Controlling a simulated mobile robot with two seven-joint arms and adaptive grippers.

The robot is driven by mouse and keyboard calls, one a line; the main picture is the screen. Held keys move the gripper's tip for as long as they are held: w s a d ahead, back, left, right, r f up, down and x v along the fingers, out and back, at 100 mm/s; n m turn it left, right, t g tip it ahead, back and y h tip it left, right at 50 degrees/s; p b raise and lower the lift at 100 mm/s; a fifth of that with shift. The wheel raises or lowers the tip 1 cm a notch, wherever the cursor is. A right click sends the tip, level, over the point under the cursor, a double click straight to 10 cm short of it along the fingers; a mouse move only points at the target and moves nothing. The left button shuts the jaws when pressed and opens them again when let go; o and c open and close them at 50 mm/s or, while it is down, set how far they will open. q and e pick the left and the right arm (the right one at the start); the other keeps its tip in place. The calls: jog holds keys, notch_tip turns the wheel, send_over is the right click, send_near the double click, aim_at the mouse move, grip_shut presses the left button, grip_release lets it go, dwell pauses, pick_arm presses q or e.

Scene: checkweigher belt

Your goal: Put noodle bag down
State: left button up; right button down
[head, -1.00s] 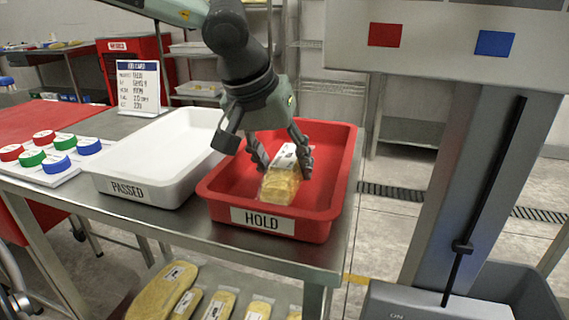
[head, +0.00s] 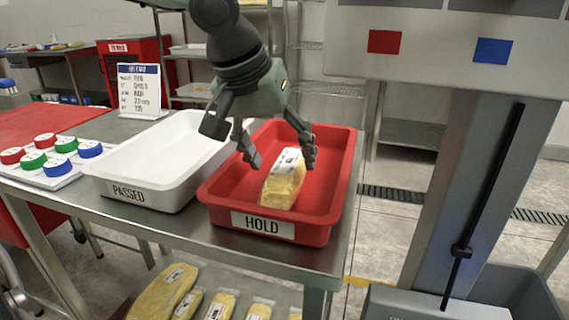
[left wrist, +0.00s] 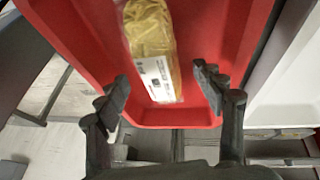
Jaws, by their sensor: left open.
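The noodle bag (head: 284,180) is a clear bag of yellow noodles with a white label. It lies inside the red HOLD tray (head: 336,190) on the steel table. My left gripper (head: 281,165) is open above the tray, its fingers on either side of the bag and apart from it. In the left wrist view the bag (left wrist: 150,40) lies on the red tray floor (left wrist: 215,50), its label end towards the open fingers (left wrist: 165,90). My right gripper is in neither view.
The empty white PASSED tray (head: 150,165) stands left of the red tray. Red, green and blue buttons (head: 50,155) and a sign card (head: 139,90) are further left. More noodle bags (head: 165,295) lie on the shelf below. A grey column (head: 470,190) stands at the right.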

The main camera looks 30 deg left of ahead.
pick_arm(q)
jog(key=v, duration=0.9)
jog(key=shift+p, duration=0.45)
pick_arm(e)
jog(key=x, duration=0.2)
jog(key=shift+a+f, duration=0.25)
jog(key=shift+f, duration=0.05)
pick_arm(q)
jog(key=shift+c, duration=0.2)
grip_shut()
